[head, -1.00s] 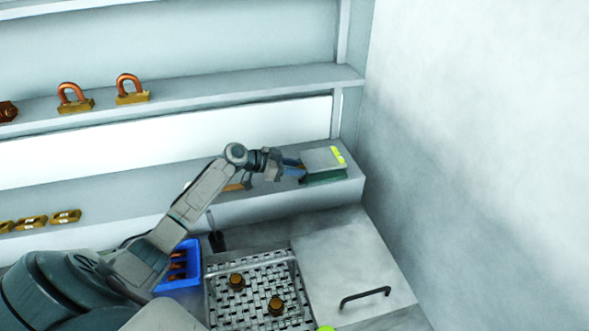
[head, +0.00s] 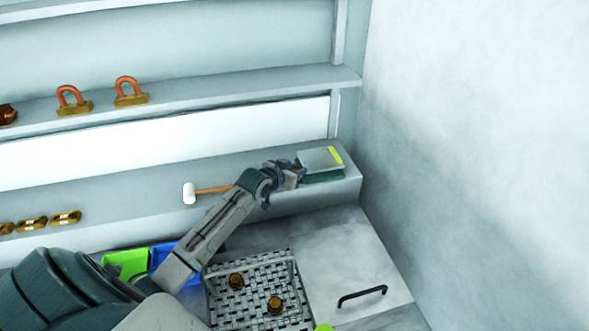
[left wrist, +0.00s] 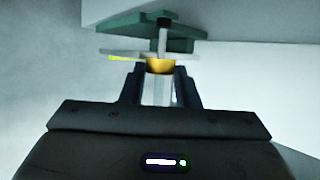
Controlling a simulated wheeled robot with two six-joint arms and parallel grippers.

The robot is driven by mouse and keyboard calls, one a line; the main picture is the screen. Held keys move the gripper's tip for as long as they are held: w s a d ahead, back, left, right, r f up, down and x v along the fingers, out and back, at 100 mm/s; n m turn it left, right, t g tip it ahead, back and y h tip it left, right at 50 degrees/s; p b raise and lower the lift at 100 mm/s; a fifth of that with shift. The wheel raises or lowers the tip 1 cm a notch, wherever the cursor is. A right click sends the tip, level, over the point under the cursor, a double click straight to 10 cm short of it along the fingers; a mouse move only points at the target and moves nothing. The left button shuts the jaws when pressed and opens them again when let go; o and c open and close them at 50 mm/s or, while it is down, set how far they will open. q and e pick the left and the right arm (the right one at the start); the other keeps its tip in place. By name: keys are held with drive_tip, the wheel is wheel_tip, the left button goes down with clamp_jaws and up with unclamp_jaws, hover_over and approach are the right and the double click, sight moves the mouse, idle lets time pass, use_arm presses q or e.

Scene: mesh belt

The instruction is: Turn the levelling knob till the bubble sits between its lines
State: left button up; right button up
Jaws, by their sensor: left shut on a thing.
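The levelling device stands at the right end of the lower shelf. It has a pale grey top plate (head: 316,159), a yellow-green vial (head: 336,156) along the plate's right edge and a dark green base (head: 325,177). The bubble and its lines are too small to make out. My left gripper (head: 297,172) is at the device's left side. In the left wrist view its fingers (left wrist: 160,78) are shut on the brass-coloured knob (left wrist: 160,66), with the plate edge just beyond. The vial shows there edge-on at the left (left wrist: 118,58). My right gripper is out of view.
A mallet (head: 189,193) lies on the shelf behind my left arm. Below are a woven mesh belt (head: 250,312) with brass parts, a pale panel with a black handle (head: 362,296), and green (head: 124,262) and blue (head: 160,254) bins. A wall rises at right.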

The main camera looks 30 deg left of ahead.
use_arm(q)
drive_tip(key=shift+n+y, duration=0.3)
idle(0.4)
drive_tip(key=o, duration=1)
drive_tip(key=shift+c, duration=0.2)
drive_tip(key=shift+s, duration=0.15)
drive_tip(key=v, duration=1)
drive_tip(key=shift+s+r, duration=0.2)
drive_tip(key=shift+d, duration=0.1)
